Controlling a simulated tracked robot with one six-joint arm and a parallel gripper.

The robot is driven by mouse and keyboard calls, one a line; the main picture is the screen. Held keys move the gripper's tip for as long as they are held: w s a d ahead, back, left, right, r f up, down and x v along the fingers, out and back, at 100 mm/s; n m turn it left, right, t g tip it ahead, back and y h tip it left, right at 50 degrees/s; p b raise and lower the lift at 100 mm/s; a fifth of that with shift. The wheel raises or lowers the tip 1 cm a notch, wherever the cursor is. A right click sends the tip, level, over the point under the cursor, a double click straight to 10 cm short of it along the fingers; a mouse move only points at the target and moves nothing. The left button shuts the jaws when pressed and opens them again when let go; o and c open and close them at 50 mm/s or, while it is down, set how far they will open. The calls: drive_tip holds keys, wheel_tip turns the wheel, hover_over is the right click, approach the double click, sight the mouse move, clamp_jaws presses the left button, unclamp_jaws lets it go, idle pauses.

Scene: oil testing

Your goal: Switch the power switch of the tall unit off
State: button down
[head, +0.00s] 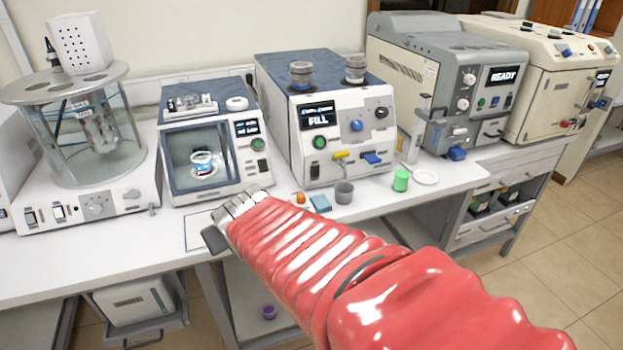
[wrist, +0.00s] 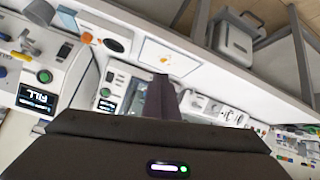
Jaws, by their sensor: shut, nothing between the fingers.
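Which machine is the tall unit is not certain. The blue-topped FILL unit (head: 319,115) has a green round button (head: 319,142), a blue knob and yellow and blue levers; its button also shows in the wrist view (wrist: 44,76). The glass bath unit (head: 84,130) at left has two rocker switches (head: 45,214) low on its front. The grey READY unit (head: 450,85) has small coloured buttons and knobs. Switch positions are too small to read. My gripper (head: 214,238) is shut and empty, above the bench front, apart from the machines; its dark finger shows in the wrist view (wrist: 158,98).
A small chamber unit (head: 215,140) stands between the glass bath and the FILL unit. A grey cup (head: 344,192), a green cup (head: 401,180) and a white ring (head: 425,177) sit on the bench front. A cream machine (head: 545,75) stands far right. The floor at right is clear.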

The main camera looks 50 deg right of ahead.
drive_tip(key=d+f+m+t+h, duration=0.2)
drive_tip(key=d+f+h, duration=0.15)
drive_tip(key=d, duration=1.45)
drive_tip(key=s+d+f+m+t, duration=0.1)
drive_tip(key=s+d+f+t, duration=0.3)
drive_tip(key=s+d, duration=0.4)
drive_tip(key=shift+s, duration=0.3)
drive_tip(key=shift+w+h, duration=0.15)
drive_tip(key=shift+h, duration=0.1)
approach(316, 176)
drive_tip(key=x, duration=0.6)
drive_tip(key=shift+w, duration=0.1)
drive_tip(key=shift+f, duration=0.1)
